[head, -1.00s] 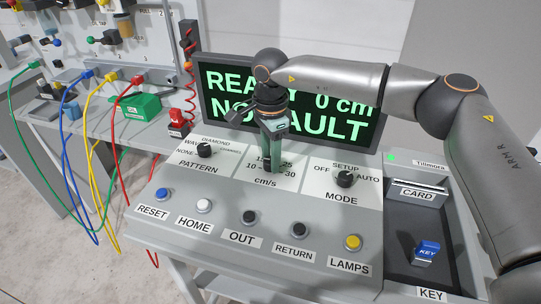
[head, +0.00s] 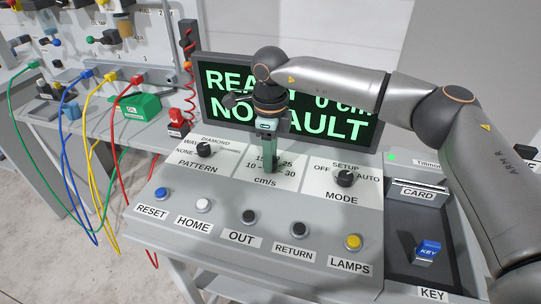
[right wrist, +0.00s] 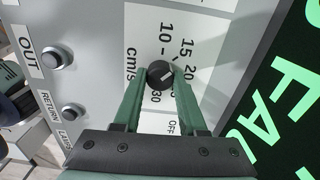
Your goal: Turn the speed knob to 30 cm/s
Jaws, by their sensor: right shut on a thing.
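The speed knob (right wrist: 160,74) is a round black knob on the grey console, inside a scale marked from 10 to 30 cm/s. My right gripper (head: 270,163) points down at it, and in the right wrist view its green fingers (right wrist: 160,84) are shut on the knob from both sides. A pale mark on the knob appears to point to the upper right in that view, toward the 15 and 20 side; the exact setting is hard to read. The fingers hide the 25 there and most of the knob in the head view. My left gripper is not in view.
The pattern knob (head: 204,150) and mode knob (head: 344,178) flank the speed knob. A row of push buttons, including OUT (head: 248,217), lies in front. The display (head: 220,110) stands close behind. A card slot (head: 418,190) and blue key (head: 428,252) are at right.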

